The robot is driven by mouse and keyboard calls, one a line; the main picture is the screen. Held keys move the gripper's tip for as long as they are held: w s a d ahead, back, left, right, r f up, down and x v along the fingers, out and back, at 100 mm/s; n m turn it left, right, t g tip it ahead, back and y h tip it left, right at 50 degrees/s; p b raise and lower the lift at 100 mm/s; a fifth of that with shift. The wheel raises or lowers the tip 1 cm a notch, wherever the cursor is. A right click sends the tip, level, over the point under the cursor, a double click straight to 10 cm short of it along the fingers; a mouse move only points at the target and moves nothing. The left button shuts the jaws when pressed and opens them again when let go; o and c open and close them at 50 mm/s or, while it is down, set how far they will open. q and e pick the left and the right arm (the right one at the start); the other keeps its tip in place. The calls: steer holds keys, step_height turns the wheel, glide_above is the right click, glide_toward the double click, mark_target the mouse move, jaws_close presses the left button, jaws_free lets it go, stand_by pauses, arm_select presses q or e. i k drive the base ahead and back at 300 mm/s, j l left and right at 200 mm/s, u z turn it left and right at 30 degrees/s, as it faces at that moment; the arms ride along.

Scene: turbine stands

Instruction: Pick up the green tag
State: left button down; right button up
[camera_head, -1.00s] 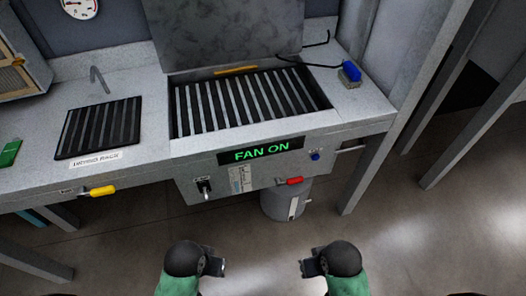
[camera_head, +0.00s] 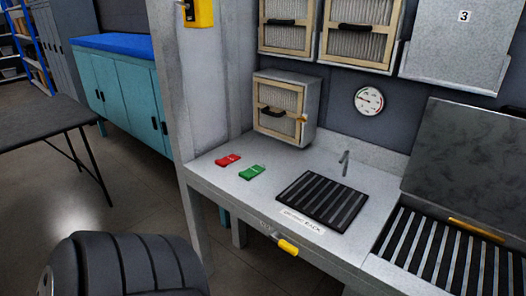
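The green tag (camera_head: 252,172) lies flat on the grey bench top, near its left end. A red tag (camera_head: 228,160) lies just to its left and slightly farther back. A dark ribbed part of my own body fills the lower left of the view, apart from the bench. Neither of my grippers shows in the head view now.
A filter box (camera_head: 287,108) stands behind the tags. A black slatted rack (camera_head: 322,201) lies to their right, with a yellow handle (camera_head: 288,248) at the bench front. A grey post (camera_head: 183,110) rises at the bench's left end. Open floor (camera_head: 125,190) lies left of the bench.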

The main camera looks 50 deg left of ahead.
mark_target(248, 174)
steer(key=u, duration=1.8)
steer(key=i+j, duration=0.15)
steer(key=j, duration=0.2)
steer(key=i+j, duration=0.15)
steer(key=j, duration=0.2)
steer(key=i+j+z, duration=0.1)
steer(key=j, duration=0.2)
steer(key=i+j, duration=0.2)
steer(key=j, duration=0.15)
